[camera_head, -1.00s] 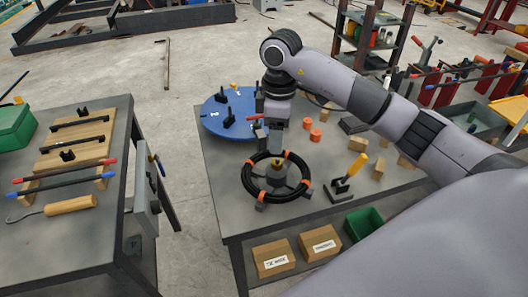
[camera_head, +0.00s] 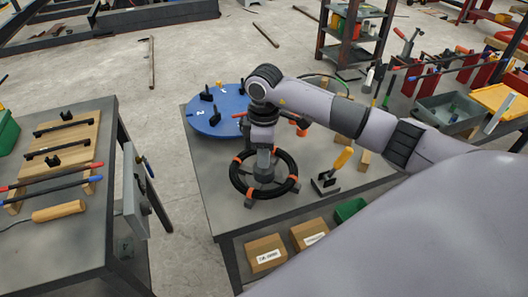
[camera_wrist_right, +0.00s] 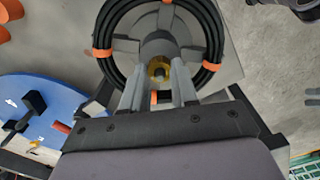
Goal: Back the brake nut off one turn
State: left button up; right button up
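The wire coil reel, a black ring (camera_head: 293,183) with orange ties, lies on the grey table, and shows in the right wrist view (camera_wrist_right: 211,30). The brass brake nut (camera_wrist_right: 158,70) is at its hub. My right gripper (camera_head: 263,166) points down over the hub and hides the nut in the head view. In the right wrist view my right gripper (camera_wrist_right: 158,80) has its two fingers apart, one on each side of the nut. Whether either finger touches the nut is not clear. My left gripper is not in view.
A blue disc (camera_head: 205,124) with black clamps stands behind the reel. A yellow-handled toggle clamp (camera_head: 326,182) stands close to its right. Two cardboard boxes (camera_head: 265,252) sit below the table front. A left bench (camera_head: 85,225) holds tools, with a floor gap between.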

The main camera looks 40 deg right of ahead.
jog(key=shift+n, duration=0.3)
grip_shut()
